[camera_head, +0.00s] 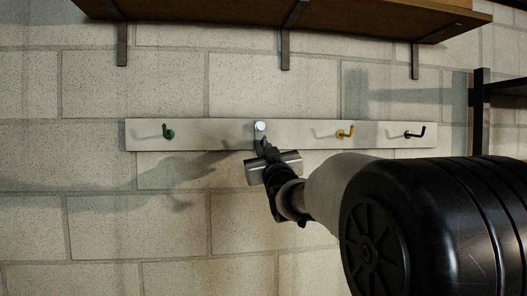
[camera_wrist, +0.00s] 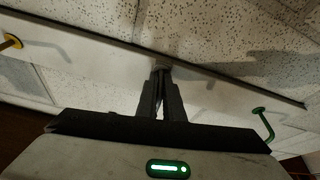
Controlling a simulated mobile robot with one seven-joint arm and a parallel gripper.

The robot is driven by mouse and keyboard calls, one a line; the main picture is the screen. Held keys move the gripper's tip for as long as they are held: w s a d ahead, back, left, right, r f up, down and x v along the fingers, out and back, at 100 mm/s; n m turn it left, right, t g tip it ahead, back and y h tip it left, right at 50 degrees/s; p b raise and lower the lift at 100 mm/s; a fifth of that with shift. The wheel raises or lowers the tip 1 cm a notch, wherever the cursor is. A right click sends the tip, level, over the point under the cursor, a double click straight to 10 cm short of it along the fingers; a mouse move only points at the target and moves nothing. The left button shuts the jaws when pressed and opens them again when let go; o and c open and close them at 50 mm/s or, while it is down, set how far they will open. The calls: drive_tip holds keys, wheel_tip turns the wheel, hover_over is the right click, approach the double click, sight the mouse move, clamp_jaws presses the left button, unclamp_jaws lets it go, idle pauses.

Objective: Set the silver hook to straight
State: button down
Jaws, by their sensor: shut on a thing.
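The silver hook (camera_head: 260,126) is mounted on a pale wall rail (camera_head: 215,130), between the green hook and the yellow hook. Its pale round end shows in the head view; its lower part is hidden by my gripper, so its exact angle is hard to tell. My gripper (camera_head: 262,145) reaches up to it from below right and is shut on it. In the wrist view the fingers (camera_wrist: 160,76) are close together at the rail, and they hide most of the hook between them.
A green hook (camera_head: 168,132) is at the left, with a yellow hook (camera_head: 346,132) and a black hook (camera_head: 415,132) at the right. A wooden shelf (camera_head: 200,14) with metal brackets hangs above. A dark rack (camera_head: 483,110) stands at the far right. The wall below the rail is bare.

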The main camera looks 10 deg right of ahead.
drive_tip(key=shift+a, duration=0.1)
drive_tip(key=c, duration=1.9)
unclamp_jaws()
drive_tip(key=a+b+v, duration=0.1)
drive_tip(key=v, duration=1.6)
drive_tip(key=shift+s+d, duration=0.25)
drive_tip(key=shift+d, duration=0.25)
drive_tip(key=shift+f, duration=0.2)
